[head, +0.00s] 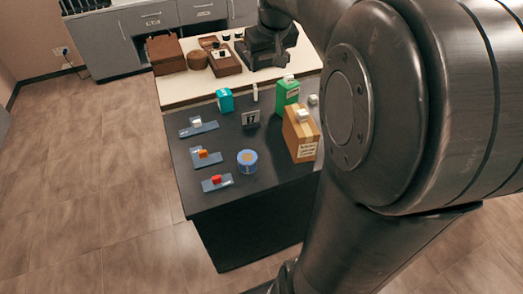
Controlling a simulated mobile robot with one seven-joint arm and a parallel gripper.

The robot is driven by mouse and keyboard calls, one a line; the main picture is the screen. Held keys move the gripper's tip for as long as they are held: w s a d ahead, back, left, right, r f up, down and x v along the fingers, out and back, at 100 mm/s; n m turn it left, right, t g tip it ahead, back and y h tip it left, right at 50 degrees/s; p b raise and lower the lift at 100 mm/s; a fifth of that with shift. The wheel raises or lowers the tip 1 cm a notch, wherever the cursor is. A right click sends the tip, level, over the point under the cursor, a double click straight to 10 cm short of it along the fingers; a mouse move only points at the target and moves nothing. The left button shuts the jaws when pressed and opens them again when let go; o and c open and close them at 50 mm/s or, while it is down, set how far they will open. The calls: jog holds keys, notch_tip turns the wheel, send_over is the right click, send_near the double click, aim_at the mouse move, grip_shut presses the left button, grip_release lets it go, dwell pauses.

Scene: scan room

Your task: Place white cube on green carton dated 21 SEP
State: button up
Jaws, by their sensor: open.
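A small white cube (197,122) sits on a blue-grey pad at the left of the dark table. A green carton (287,95) stands upright toward the back right, with a small pale piece on top. A smaller teal carton (225,100) stands to its left, with white on its top. I cannot read a date on either. My gripper (266,65) shows dark at the end of my arm, at the top of the view beyond the cartons. It is open, appears empty and is well apart from the white cube; its fingertips are hard to make out.
An orange cube (202,153) and a red cube (216,179) sit on similar pads. A blue tin (247,161), a small number sign (250,119) and a brown carton (306,148) stand nearby. Brown boxes (165,53) rest on the cream counter behind. My arm covers the right side.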

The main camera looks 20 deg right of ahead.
jog(key=s+a+f, duration=0.2)
jog(key=s+a, duration=0.3)
jog(key=s, duration=0.6)
jog(key=s+a+f, duration=0.3)
jog(key=s+a, duration=0.3)
jog(key=s, duration=0.6)
jog(key=shift+f+t+y, duration=0.3)
jog(key=shift+t, duration=0.1)
